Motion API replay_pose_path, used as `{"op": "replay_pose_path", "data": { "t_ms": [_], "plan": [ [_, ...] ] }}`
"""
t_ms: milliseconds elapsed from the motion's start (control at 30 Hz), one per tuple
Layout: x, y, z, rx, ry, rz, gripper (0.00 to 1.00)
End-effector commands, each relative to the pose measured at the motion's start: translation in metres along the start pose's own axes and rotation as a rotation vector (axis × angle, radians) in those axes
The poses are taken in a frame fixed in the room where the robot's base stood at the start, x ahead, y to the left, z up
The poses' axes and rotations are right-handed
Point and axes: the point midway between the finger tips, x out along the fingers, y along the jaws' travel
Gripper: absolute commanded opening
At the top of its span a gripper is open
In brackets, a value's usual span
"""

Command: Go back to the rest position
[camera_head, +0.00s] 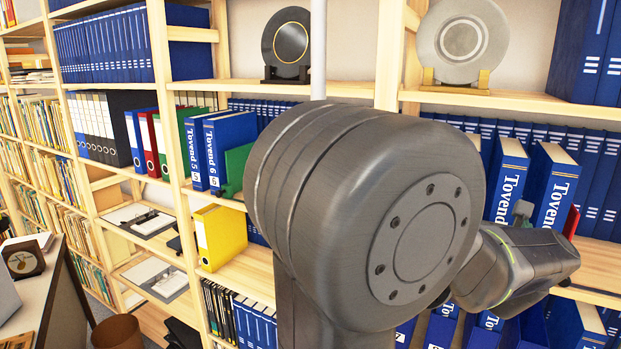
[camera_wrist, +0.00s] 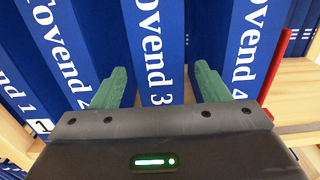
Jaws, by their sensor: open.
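My gripper (camera_wrist: 160,68) is open, its two green fingers spread apart in the wrist view. The blue Tovend 3 volume (camera_wrist: 152,45) stands upright between and beyond the fingers. I cannot tell whether the fingers touch it. The Tovend 4 volume (camera_wrist: 243,50) stands to the right, past the right finger. Another Tovend volume (camera_wrist: 62,50) is to the left. In the head view my arm fills the middle and reaches right to the shelf, where part of my gripper (camera_head: 522,212) shows in front of blue Tovend volumes (camera_head: 507,180).
A wooden shelf (camera_head: 600,268) runs under the volumes. Decorative plates (camera_head: 288,42) (camera_head: 462,40) stand above. A yellow binder (camera_head: 222,238) is at left. A desk (camera_head: 40,300) and bin (camera_head: 118,332) are lower left.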

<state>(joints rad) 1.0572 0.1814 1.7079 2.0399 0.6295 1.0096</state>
Motion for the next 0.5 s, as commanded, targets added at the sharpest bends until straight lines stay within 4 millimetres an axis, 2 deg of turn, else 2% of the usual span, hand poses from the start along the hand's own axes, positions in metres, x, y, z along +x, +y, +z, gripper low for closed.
{"op": "replay_pose_path", "data": {
  "t_ms": [33,233,500],
  "plan": [
    [-0.011,-0.001,0.004,0.0,-0.001,-0.003,0.69],
    [-0.049,-0.001,0.006,0.0,-0.001,-0.003,0.69],
    [-0.078,-0.001,0.006,0.0,-0.001,-0.001,0.69]
  ]
}}
